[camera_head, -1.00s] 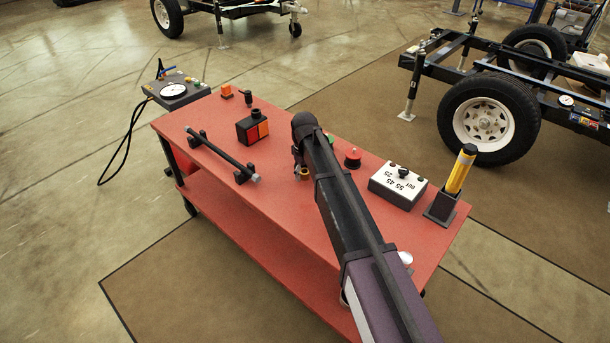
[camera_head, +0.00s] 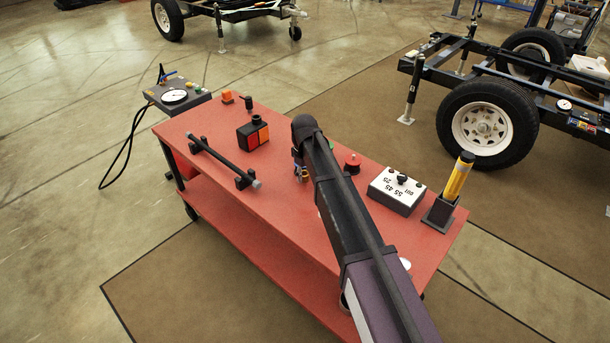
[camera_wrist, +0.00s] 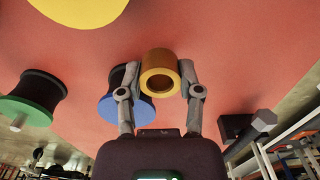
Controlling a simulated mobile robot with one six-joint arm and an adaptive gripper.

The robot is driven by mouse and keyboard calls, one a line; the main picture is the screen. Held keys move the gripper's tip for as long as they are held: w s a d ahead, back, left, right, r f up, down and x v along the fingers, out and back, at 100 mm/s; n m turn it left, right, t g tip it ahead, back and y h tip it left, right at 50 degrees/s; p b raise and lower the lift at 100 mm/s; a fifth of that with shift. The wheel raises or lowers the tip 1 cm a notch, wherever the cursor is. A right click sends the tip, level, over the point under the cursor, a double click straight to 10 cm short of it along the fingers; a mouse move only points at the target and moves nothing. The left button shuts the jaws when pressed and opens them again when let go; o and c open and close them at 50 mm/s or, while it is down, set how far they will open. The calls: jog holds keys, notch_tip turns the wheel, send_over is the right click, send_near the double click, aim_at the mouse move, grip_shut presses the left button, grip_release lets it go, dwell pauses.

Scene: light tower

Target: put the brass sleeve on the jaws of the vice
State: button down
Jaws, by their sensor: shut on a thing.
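The brass sleeve (camera_wrist: 160,73) is a short hollow yellow-brown ring. In the wrist view my gripper (camera_wrist: 160,82) is shut on it, with one finger on each side and its open bore showing. In the head view the sleeve (camera_head: 304,175) shows small beside the end of my arm, over the red bench top (camera_head: 290,220); my arm hides most of the gripper. I cannot tell from the wrist view how high the sleeve is above the bench. A dark bar on two supports with a silver end (camera_head: 222,162) lies to the left; I cannot tell whether it is the vice.
A black box with red and orange faces (camera_head: 253,134), a red knob (camera_head: 352,163), a white dial box (camera_head: 396,190) and a yellow cylinder in a black holder (camera_head: 458,176) stand on the bench. Green (camera_wrist: 27,104) and blue (camera_wrist: 126,107) spools are near my gripper. Bench room lies left of my arm.

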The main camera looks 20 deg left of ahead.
notch_tip(320, 180, up, 8)
jog(key=p, duration=0.7)
jog(key=shift+a+r, duration=0.1)
dwell(1.2)
